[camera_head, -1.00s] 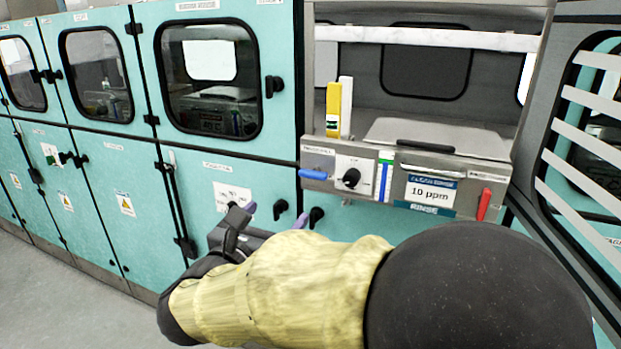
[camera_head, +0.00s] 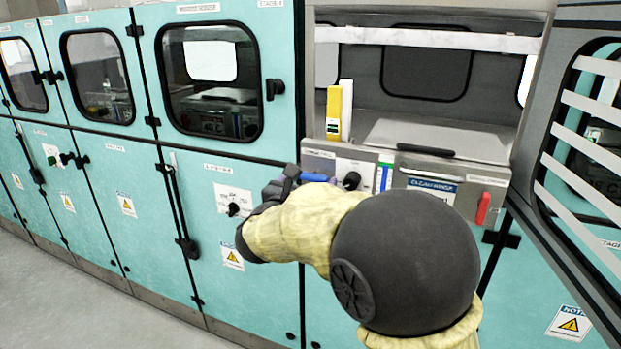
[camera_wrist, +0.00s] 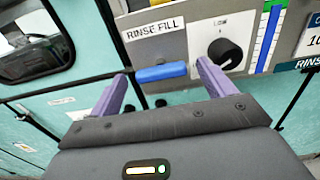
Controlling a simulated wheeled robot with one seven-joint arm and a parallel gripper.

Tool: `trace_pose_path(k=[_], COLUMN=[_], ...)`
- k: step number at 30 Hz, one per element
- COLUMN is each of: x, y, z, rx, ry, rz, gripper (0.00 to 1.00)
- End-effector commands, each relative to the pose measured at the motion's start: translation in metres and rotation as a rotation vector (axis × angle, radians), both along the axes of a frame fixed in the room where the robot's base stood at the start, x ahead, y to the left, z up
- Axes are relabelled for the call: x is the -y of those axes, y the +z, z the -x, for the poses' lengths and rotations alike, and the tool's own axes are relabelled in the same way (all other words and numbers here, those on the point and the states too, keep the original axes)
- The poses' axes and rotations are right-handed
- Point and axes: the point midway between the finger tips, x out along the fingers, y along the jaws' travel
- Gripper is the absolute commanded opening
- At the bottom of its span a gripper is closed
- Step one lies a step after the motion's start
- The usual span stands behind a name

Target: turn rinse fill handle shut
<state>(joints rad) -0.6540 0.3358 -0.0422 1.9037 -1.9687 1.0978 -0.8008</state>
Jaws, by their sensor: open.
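The rinse fill handle (camera_head: 316,177) is a blue lever on the steel front panel of the open module, beneath a white label. It lies about level. In the wrist view the blue handle (camera_wrist: 161,74) sits below the "RINSE FILL" label (camera_wrist: 155,29), between my two purple fingers. My gripper (camera_wrist: 162,71) is open, with one finger off each end of the handle; I cannot tell whether either touches it. In the head view my gripper (camera_head: 290,180) is at the handle's left end, and my forearm hides part of the panel below.
A black knob (camera_head: 351,180) is right of the handle, close to my right finger in the wrist view. A blue-green level gauge (camera_head: 384,178) and a red handle (camera_head: 483,208) are further right. A yellow bottle-like item (camera_head: 334,113) stands above the panel.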

Motion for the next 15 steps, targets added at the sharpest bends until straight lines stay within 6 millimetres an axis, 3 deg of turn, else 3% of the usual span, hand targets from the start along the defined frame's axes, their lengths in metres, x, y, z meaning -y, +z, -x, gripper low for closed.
trace_pose_path(k=[4,12,13,15], x=[0.0044,0.0049,0.0048,0.0047], y=[0.0002,-0.0001,-0.0001,-0.0001], z=[-0.0115,-0.0129,-0.0128,-0.0127], rx=[0.001,0.0,0.0,0.0], ry=[-0.001,0.0,0.0,0.0], rz=[0.001,0.0,0.0,0.0], gripper=[0.82,0.82,0.8,0.66])
